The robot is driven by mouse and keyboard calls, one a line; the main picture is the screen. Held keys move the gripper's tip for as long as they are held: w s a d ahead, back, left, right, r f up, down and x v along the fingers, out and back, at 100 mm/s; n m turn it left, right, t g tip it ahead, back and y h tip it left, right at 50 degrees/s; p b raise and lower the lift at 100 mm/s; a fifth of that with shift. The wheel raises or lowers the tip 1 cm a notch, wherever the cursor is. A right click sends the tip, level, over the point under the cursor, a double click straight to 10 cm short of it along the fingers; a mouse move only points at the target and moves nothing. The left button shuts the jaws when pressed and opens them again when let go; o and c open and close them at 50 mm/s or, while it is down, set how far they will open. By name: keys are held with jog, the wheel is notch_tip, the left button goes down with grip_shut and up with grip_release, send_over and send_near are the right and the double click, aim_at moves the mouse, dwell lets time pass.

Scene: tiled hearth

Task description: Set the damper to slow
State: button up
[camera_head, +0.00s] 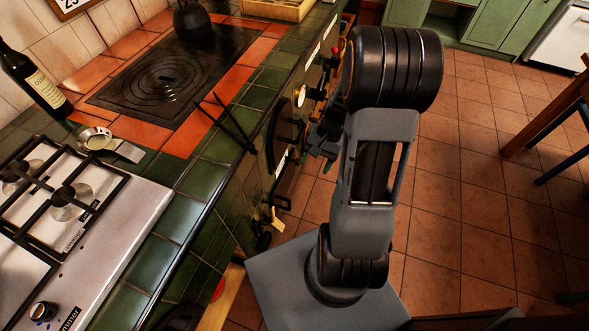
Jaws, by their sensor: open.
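The tiled stove front (290,125) runs down the left of my arm and is seen at a steep slant. It carries a round white dial (300,95), pale label strips, dark fittings and small knobs or handles. I cannot tell which fitting is the damper, nor its setting; the labels are too small to read. My gripper (319,146) is open beside the stove front, right of and below the dial. It is partly hidden behind my own arm, and I cannot tell whether it touches anything.
A black hotplate (165,82) with a kettle (192,18) is set in the tiled top. A bottle (32,82), a small metal dish (95,140) and a gas hob (75,215) are at left.

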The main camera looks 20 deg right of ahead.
jog(key=w+d+f+m+t+y+b, duration=0.2)
jog(key=f+m+y+b, duration=0.15)
jog(key=f, duration=0.75)
jog(key=w+d+f+m+t+y+b, duration=0.1)
jog(key=d+f+m+t+y+b, duration=0.3)
jog(key=f, duration=0.6)
jog(key=m+t+b, duration=0.1)
jog(key=m+t, duration=0.8)
jog(key=m, duration=0.1)
send_near(295, 161)
jog(key=shift+t+h, duration=0.25)
jog(key=shift+t, duration=0.05)
jog(key=x, duration=0.3)
jog(key=f+b+x, duration=0.1)
jog(key=x, duration=0.5)
jog(key=shift+f+b, duration=0.15)
jog(key=shift+b, duration=0.15)
jog(key=shift+w+a, duration=0.4)
jog(key=shift+w, duration=0.2)
jog(key=shift+c, duration=0.4)
grip_shut()
jog(key=shift+s, duration=0.1)
